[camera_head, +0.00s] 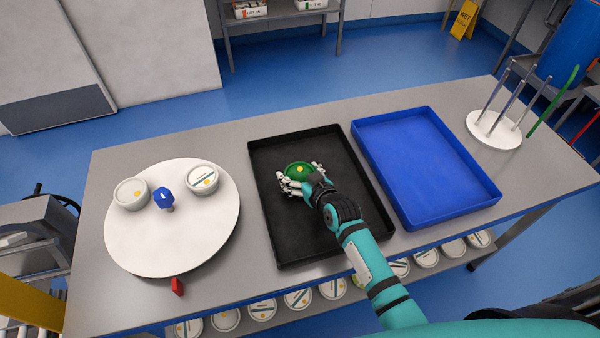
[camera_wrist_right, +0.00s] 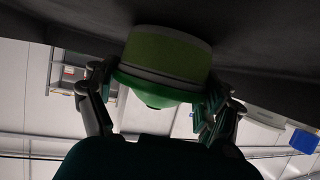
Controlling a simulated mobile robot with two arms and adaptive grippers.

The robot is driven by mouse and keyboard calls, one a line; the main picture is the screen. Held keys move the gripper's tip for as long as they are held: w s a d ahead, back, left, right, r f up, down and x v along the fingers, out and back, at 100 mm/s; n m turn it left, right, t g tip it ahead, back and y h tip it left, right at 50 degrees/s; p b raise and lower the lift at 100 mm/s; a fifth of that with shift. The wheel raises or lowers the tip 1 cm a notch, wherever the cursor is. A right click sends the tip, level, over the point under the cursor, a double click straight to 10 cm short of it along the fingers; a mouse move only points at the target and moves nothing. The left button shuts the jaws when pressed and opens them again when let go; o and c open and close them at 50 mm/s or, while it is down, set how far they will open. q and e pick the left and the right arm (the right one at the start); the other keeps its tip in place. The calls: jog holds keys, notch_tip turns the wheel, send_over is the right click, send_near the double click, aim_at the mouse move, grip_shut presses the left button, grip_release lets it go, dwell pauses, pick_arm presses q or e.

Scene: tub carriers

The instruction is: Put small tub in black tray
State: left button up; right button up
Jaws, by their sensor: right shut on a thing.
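The small tub (camera_head: 299,169) has a green lid with a yellow dot. My right gripper (camera_head: 301,182) is shut on it, over the upper middle of the black tray (camera_head: 292,247). In the right wrist view the tub (camera_wrist_right: 168,52) sits between the two fingers of my right gripper (camera_wrist_right: 160,95), close to a dark surface. I cannot tell whether the tub touches the tray floor. The rest of the black tray looks empty. My left gripper is not in view.
A blue tray (camera_head: 420,165) stands empty right of the black tray. A white round turntable (camera_head: 165,240) on the left holds two white tubs (camera_head: 131,193) and a blue knob (camera_head: 163,198). A peg stand (camera_head: 494,129) stands at the far right. More tubs line a lower shelf.

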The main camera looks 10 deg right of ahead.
jog(key=shift+f, duration=0.1)
jog(key=o, duration=1.2)
jog(key=shift+c, duration=0.2)
jog(key=shift+s+d+r, duration=0.1)
jog(key=shift+s+r, duration=0.1)
jog(key=shift+s, duration=0.2)
jog(key=b+v, duration=0.1)
jog(key=v, duration=1)
jog(key=shift+s+r, duration=0.1)
jog(key=shift+s, duration=0.05)
